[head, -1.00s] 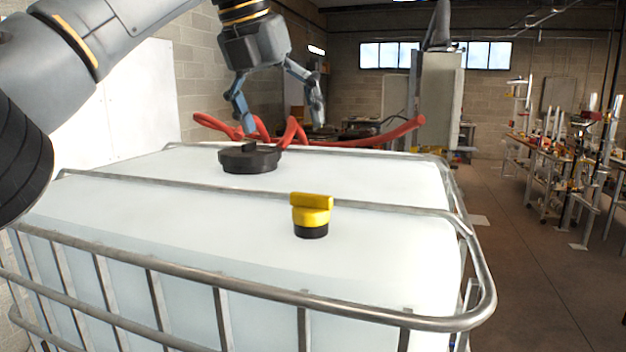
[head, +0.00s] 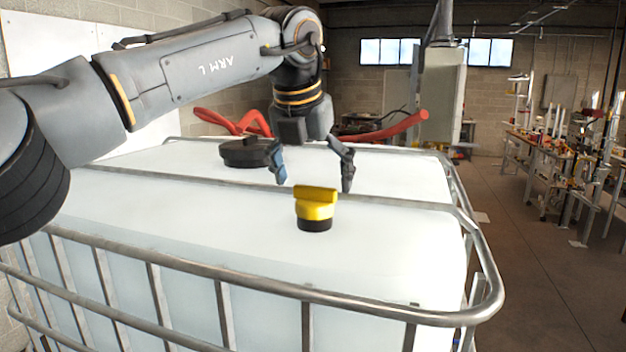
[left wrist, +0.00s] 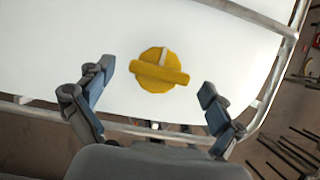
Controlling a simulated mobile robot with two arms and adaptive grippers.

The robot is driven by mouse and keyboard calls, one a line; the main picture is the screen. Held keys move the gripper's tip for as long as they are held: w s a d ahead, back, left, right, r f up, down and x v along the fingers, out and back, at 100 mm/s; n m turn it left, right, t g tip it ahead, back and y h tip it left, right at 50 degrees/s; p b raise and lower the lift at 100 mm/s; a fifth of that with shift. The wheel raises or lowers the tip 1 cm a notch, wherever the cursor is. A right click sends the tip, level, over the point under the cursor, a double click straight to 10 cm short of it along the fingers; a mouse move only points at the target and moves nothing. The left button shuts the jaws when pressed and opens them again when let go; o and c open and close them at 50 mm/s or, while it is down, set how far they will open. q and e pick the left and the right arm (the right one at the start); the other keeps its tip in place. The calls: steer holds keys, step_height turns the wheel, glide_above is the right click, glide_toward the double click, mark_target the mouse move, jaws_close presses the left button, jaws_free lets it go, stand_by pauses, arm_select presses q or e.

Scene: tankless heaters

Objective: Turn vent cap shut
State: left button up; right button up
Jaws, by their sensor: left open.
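The yellow vent cap (head: 315,206) with a raised bar handle sits on a black base on top of the white tank (head: 200,215). In the left wrist view the cap (left wrist: 158,71) shows from above, its bar lying nearly crosswise, with a pale mark at its upper edge. My left gripper (head: 312,186) is open and points down, its fingers above and apart from the cap. In the left wrist view the open fingers (left wrist: 158,93) stand to either side of the cap, with nothing between them touching it. My right gripper is not in view.
A metal tube cage with a top rail (head: 250,279) surrounds the tank, and a bar crosses its top behind the cap. A large black lid (head: 243,153) and a red hose (head: 390,131) are farther back. The tank top in front of the cap is clear.

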arm_select(q)
steer(key=shift+w+d+f, duration=0.1)
steer(key=shift+f, duration=0.25)
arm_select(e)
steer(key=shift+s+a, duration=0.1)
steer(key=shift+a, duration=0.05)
arm_select(q)
steer(key=c, duration=1.2)
steer(key=shift+o, duration=0.2)
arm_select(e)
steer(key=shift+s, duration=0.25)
